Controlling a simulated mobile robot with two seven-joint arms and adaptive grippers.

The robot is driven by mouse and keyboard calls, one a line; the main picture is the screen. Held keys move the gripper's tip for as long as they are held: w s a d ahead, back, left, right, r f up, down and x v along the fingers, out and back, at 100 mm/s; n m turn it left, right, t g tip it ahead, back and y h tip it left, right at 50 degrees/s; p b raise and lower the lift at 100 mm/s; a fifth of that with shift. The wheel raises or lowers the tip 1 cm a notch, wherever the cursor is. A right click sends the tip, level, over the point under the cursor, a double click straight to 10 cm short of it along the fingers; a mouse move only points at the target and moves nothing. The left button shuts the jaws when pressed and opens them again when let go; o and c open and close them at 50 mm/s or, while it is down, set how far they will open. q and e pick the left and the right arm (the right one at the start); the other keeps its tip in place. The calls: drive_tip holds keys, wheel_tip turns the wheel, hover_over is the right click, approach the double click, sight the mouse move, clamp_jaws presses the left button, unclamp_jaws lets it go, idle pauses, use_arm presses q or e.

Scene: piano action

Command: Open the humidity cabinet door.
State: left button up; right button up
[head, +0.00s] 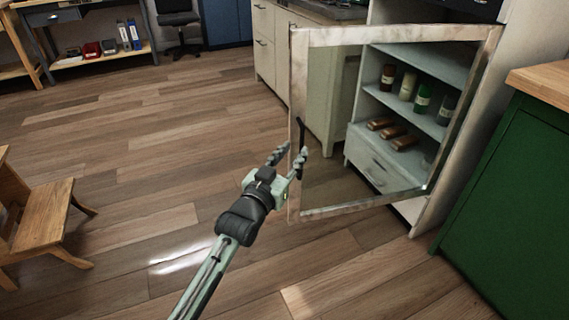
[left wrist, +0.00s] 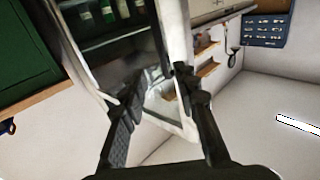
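The humidity cabinet door (head: 299,75) is a glass panel in a worn pale frame. It stands swung open, well away from the cabinet (head: 425,65), whose shelves show. A dark upright handle (head: 300,132) sits on the door's free edge. My left gripper (head: 289,156) is at the lower end of this handle, with its fingers spread. In the left wrist view its fingertips (left wrist: 155,88) are apart, with the door between them in the picture; the right finger overlaps the dark handle. I cannot tell whether it touches. My right gripper is not in view.
A green cabinet (head: 515,205) stands close at the right. A wooden step stool (head: 42,215) is at the left. The floor (head: 150,130) between is clear.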

use_arm(q)
drive_tip(key=v, duration=0.5)
idle(0.3)
drive_tip(key=s+a+f+n+g+y, duration=0.1)
drive_tip(key=s+a+f+g+y, duration=0.25)
drive_tip(key=f, duration=0.55)
drive_tip(key=s+a+f+g+y, duration=0.1)
drive_tip(key=s+a+f+g, duration=0.1)
drive_tip(key=s+a+f, duration=0.55)
drive_tip(key=s+a+f+n+g+y, duration=0.1)
drive_tip(key=s+a+f+g, duration=0.3)
drive_tip(key=s, duration=0.5)
drive_tip(key=s+a+f+n+g+y, duration=0.1)
drive_tip(key=s+a+f+g+y, duration=0.2)
drive_tip(key=s+a+f, duration=0.5)
wheel_tip(320, 180, down, 3)
drive_tip(key=shift+s+a+r+g, duration=0.1)
drive_tip(key=shift+s+a+g, duration=0.25)
drive_tip(key=shift+s+g, duration=0.35)
drive_tip(key=shift+s+t, duration=0.1)
drive_tip(key=shift+t, duration=0.15)
